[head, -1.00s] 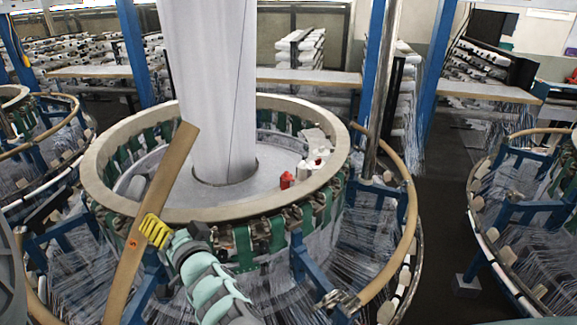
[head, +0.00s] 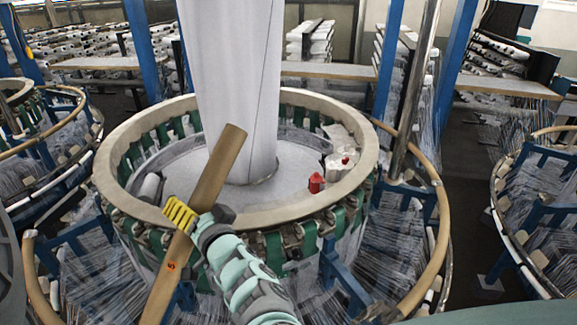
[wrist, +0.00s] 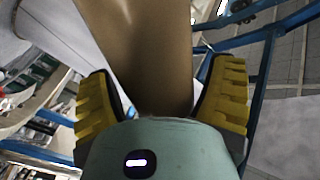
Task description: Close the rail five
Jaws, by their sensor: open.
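The rail five (head: 190,232) is a flat tan bar with a small red mark near its lower part. In the head view it slants from the lower left up past the front of the loom's ring. My gripper (head: 180,214) is at its middle, with the yellow fingers at the rail. In the wrist view the rail (wrist: 148,50) lies between the two open yellow fingers (wrist: 160,105), which stand on either side of it. Small gaps show beside the fingers; whether either touches is unclear.
The circular loom's pale ring (head: 365,165) surrounds a white fabric column (head: 232,80). A curved tan outer rail (head: 441,220) runs around the right side. A red object (head: 316,183) sits inside the ring. A neighbouring loom (head: 540,200) stands at the right, with dark floor between.

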